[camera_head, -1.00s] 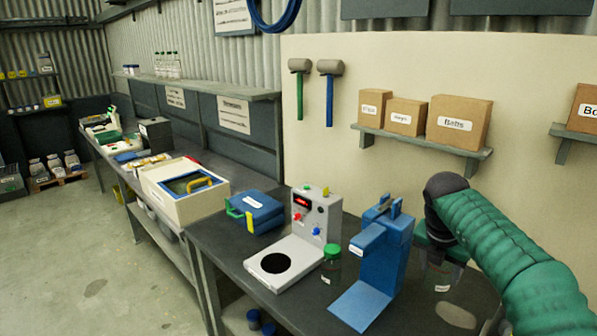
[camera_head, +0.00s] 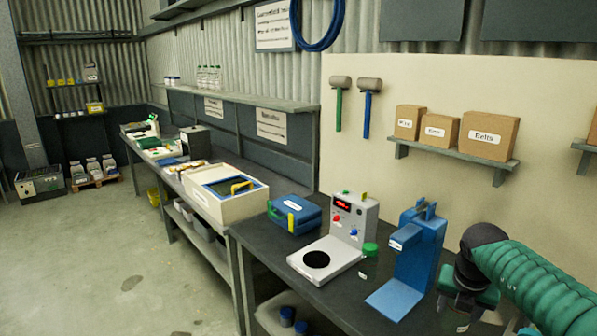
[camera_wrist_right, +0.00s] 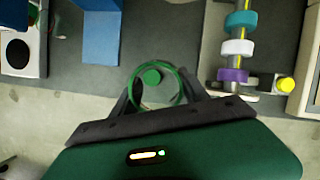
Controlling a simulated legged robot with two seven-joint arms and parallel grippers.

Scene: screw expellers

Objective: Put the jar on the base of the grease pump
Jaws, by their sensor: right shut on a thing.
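My right gripper (camera_wrist_right: 160,100) is shut on a clear glass jar (camera_wrist_right: 170,101) with a green ring around its mouth. The wrist view looks down on it, with a small green disc (camera_wrist_right: 152,76) seen within the ring. In the head view the jar (camera_head: 456,321) shows partly under my right gripper (camera_head: 462,300), at the lower right. The blue grease pump (camera_head: 419,255) stands upright to its left, and its flat light-blue base (camera_head: 396,299) is bare. That base (camera_wrist_right: 101,40) also shows at the upper left of the wrist view, apart from the jar. My left gripper is out of view.
A white device with a black disc (camera_head: 316,259) stands left of the pump. A blue case (camera_head: 295,215) stands farther left. A rod with coloured rings (camera_wrist_right: 237,47) lies right of the held jar in the wrist view.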

